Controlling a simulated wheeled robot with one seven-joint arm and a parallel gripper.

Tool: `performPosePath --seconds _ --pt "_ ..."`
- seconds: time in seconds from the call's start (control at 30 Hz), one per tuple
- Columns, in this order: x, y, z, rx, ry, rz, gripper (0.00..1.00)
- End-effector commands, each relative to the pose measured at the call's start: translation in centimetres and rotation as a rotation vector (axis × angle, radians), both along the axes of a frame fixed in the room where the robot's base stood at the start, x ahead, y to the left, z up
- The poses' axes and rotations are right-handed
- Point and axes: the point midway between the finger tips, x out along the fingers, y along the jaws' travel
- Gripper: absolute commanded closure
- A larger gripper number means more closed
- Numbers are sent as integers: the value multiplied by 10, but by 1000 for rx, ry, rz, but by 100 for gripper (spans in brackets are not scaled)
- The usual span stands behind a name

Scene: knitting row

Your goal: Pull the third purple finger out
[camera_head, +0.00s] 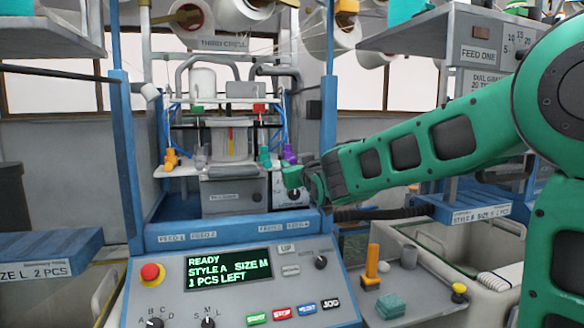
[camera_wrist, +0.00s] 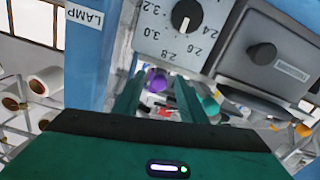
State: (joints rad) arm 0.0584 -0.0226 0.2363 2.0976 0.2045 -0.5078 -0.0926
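A purple finger (camera_head: 289,153) stands at the right side of the knitting machine's bed, beside a teal finger (camera_head: 264,156). In the wrist view the purple finger (camera_wrist: 157,81) shows beyond and between my gripper's two green fingers, and the teal finger (camera_wrist: 210,104) is to the right of them. My gripper (camera_head: 292,178) is at the machine's right end, just below the purple finger in the head view. The gripper fingers (camera_wrist: 158,92) are apart, with nothing held between them. I cannot tell how far the purple finger is from the fingertips. Its lower part is hidden.
A dial plate (camera_wrist: 186,25) and grey box (camera_wrist: 268,58) lie close above my fingers in the wrist view. A blue post (camera_head: 328,110) stands beside my gripper. Orange fingers (camera_head: 170,158) stand at the bed's left. The control panel (camera_head: 240,285) is in front.

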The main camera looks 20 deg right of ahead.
Motion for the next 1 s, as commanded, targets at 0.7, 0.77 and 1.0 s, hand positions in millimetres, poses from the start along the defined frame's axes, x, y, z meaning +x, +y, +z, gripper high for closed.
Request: performPosePath --seconds 0.7,0.77,1.0 --pt "1 0 0 0 0 0 100" --pt "-4 0 0 0 0 0 100" --pt "-28 0 0 -1 0 1 100"
